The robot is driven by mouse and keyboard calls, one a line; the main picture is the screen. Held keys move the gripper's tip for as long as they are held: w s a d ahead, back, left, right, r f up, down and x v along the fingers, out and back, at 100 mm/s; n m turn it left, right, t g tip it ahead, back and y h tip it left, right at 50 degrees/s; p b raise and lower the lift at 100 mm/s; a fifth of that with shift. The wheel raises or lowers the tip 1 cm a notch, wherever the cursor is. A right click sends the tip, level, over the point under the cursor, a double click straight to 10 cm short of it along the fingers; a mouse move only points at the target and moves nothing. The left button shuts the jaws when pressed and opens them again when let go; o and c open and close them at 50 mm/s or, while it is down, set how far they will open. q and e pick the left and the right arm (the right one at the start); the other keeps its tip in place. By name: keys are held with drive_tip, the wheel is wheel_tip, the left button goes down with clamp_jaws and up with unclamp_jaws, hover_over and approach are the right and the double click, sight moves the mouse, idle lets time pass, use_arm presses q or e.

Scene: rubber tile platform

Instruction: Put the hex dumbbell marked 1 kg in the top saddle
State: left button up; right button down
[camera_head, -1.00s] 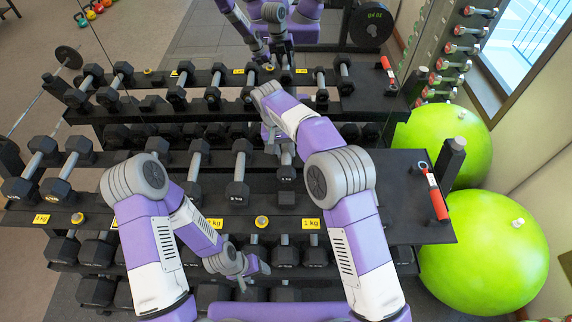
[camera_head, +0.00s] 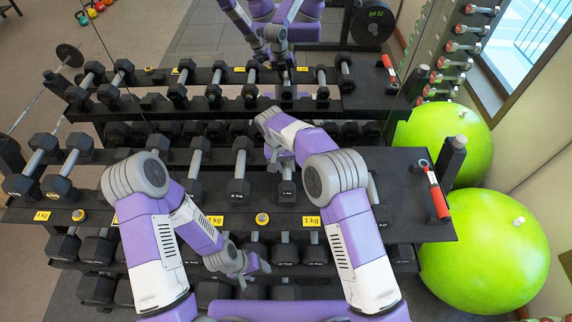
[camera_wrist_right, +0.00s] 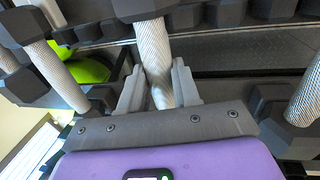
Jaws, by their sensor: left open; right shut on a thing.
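The hex dumbbell marked 1 kg (camera_head: 287,192) has a black head with small lettering and a light knurled handle. It is on the rack's upper shelf, behind the yellow 1 kg label (camera_head: 311,221). Its near head covers the spot where a black saddle block showed before; whether it rests fully there is hard to tell. My right gripper (camera_head: 281,158) is shut on its handle; the wrist view shows the handle (camera_wrist_right: 153,50) between both fingers (camera_wrist_right: 158,88). My left gripper (camera_head: 257,267) is open and empty, low in front of the lower shelf.
Other hex dumbbells (camera_head: 238,180) stand to the left on the same shelf, and more fill the lower shelf. A red-handled item (camera_head: 437,197) lies at the shelf's right end. Green balls (camera_head: 483,250) are at right. A mirror behind reflects the rack.

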drive_tip(key=shift+r, duration=0.1)
drive_tip(key=c, duration=0.8)
unclamp_jaws()
wheel_tip(320, 180, up, 12)
drive_tip(key=a, duration=0.2)
drive_tip(key=shift+a+p, duration=0.2)
drive_tip(key=shift+p, duration=0.25)
